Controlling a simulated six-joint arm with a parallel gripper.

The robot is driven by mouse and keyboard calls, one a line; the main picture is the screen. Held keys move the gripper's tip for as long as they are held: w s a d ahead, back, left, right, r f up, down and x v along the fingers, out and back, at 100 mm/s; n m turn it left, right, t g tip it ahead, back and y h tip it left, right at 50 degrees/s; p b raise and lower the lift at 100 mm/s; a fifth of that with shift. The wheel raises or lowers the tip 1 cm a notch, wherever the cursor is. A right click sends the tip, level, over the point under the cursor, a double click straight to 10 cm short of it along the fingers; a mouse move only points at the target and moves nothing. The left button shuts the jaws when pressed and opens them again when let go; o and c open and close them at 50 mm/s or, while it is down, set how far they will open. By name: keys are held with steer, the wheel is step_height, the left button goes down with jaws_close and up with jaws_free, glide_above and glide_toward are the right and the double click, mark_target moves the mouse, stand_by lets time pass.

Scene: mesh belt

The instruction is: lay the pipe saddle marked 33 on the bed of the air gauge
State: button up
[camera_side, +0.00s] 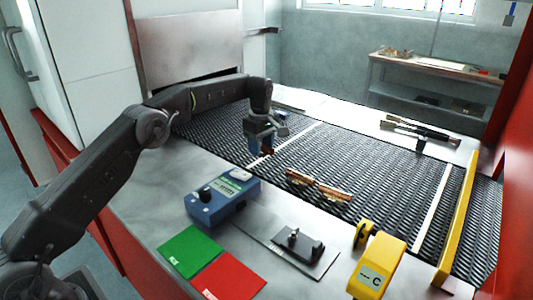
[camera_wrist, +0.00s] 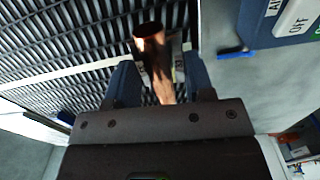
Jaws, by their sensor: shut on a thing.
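My gripper (camera_side: 266,143) hangs above the mesh belt, left of the white line across it. In the wrist view its two blue fingers (camera_wrist: 160,78) are shut on a copper-coloured part (camera_wrist: 152,45), the pipe saddle, with a rounded end beyond the fingertips. A dark fixture (camera_side: 305,248) on a grey plate, possibly the gauge bed, appears empty.
More copper-coloured parts (camera_side: 318,187) lie on the mesh belt (camera_side: 365,170). A green mat (camera_side: 192,249) and a red mat (camera_side: 228,277) lie on the ledge. A yellow unit marked C (camera_side: 377,265) stands at the right front, near a yellow rail (camera_side: 457,220).

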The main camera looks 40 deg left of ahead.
steer(key=s+a+r, duration=0.5)
steer(key=a+r, duration=0.1)
steer(key=a, duration=0.2)
steer(key=shift+n, duration=0.3)
steer(key=s+d, duration=0.4)
steer(key=s, duration=0.1)
steer(key=s+d, duration=0.4)
steer(key=s, duration=0.1)
steer(key=s+d, duration=0.5)
steer(key=shift+s+r, duration=0.25)
steer(key=shift+r, duration=0.05)
steer(key=shift+s+d+f, duration=0.1)
steer(key=shift+d+f, duration=0.05)
steer(key=shift+d, duration=0.1)
glide_above(263, 223)
step_height(263, 223, down, 7)
steer(key=shift+s+r, duration=0.1)
steer(key=shift+r, duration=0.05)
steer(key=shift+f, duration=2.05)
